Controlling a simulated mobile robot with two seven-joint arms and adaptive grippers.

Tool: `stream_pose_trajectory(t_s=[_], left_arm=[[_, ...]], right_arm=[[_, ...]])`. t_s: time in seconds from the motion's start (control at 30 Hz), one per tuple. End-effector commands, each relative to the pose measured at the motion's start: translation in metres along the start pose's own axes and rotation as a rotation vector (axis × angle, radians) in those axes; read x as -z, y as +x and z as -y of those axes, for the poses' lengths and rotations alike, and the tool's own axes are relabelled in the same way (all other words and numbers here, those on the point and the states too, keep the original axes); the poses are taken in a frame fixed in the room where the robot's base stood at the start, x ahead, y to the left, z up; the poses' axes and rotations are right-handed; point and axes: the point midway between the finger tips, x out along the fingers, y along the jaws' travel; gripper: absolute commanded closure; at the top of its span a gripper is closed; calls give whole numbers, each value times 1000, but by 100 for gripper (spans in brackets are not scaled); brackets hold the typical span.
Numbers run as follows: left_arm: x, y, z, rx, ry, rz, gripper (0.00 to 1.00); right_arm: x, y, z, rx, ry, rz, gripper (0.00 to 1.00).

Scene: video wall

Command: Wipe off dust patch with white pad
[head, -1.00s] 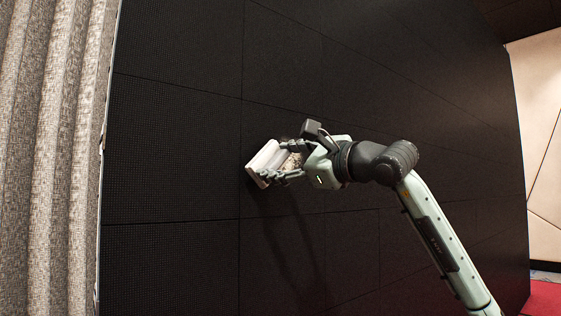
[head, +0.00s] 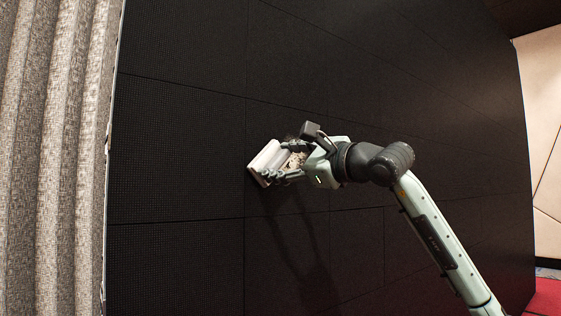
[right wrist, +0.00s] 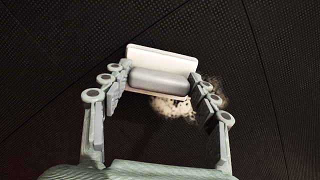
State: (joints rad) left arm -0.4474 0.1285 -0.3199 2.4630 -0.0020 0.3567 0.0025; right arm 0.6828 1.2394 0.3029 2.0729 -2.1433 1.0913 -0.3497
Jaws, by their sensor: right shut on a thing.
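The white pad (head: 267,158) is a flat pale block with a grey rounded grip (right wrist: 160,80) on its back. My right gripper (head: 290,163) is shut on this grip, with its fingers on both sides in the right wrist view (right wrist: 158,88). The pad is at the black wall, and I cannot tell if it touches. The pale, speckled dust patch (right wrist: 178,108) is on the wall just beside the pad. In the head view the patch (head: 297,159) shows between the fingers, partly hidden by the gripper. My left gripper is not in view.
The black video wall (head: 180,130) is made of flat panels with thin seams and is otherwise bare. A grey ribbed curtain or panel (head: 50,150) borders it at the left. A beige wall (head: 543,130) and red floor (head: 546,298) show at the right.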

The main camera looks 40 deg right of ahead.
Motion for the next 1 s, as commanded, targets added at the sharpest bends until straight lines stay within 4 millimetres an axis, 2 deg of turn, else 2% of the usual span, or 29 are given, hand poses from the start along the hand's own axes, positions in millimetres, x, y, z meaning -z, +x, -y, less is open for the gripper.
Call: stream_pose_trajectory(t_s=[0.3,0.57,1.0], left_arm=[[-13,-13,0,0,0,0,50],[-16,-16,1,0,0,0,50],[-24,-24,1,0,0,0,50]], right_arm=[[21,-5,19,3,1,-1,64],[26,-6,27,2,0,1,64],[52,-6,52,3,2,-1,63]])
